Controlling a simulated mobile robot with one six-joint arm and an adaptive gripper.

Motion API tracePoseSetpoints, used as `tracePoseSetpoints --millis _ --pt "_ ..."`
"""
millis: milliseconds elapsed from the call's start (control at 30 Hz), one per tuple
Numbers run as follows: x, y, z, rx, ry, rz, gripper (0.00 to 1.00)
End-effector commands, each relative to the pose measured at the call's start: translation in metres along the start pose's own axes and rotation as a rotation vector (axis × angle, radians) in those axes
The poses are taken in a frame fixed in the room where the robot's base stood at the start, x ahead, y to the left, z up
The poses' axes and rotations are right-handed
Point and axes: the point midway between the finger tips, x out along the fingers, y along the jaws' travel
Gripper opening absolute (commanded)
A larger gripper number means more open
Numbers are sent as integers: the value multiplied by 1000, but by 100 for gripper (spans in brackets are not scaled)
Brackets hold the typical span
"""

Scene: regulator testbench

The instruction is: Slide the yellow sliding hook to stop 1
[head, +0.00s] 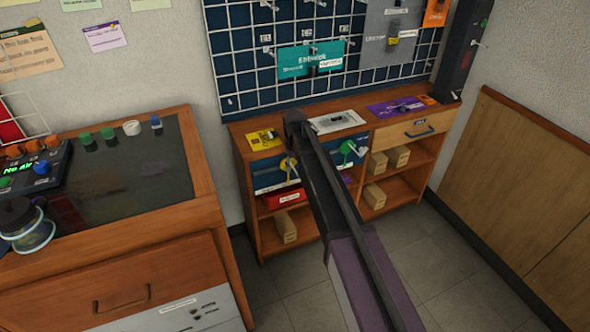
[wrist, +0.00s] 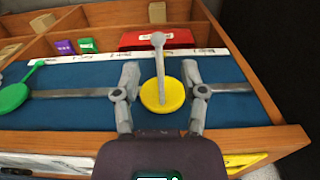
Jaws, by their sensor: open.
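The yellow sliding hook (wrist: 162,97) is a round yellow disc with a grey hook arm, on a grey rail (wrist: 75,93) across a blue panel (wrist: 100,112). In the wrist view my gripper (wrist: 161,78) is open, one finger on each side of the hook; contact cannot be told. The hook also shows in the head view (head: 288,163), at the left of the shelf unit's upper front. A white strip (wrist: 110,54) with small stop marks runs along the panel; their numbers are too small to read. My gripper's fingers cannot be made out in the head view.
A green sliding hook (wrist: 12,97) sits on the same rail, left in the wrist view. A red box (wrist: 155,38) and wooden blocks (head: 285,226) lie in the shelf compartments. A workbench (head: 205,180) stands to the left; floor (head: 440,250) is clear at the right.

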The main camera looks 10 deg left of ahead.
Motion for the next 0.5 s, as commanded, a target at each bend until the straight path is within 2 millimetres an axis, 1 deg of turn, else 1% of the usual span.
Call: tracePoseSetpoints --millis 333,367,400,467,500 --pt "1 0 0 0 0 0 54" --pt "1 0 0 0 0 0 51" --pt "1 0 0 0 0 0 39" --pt "1 0 0 0 0 0 22" --pt "1 0 0 0 0 0 10"
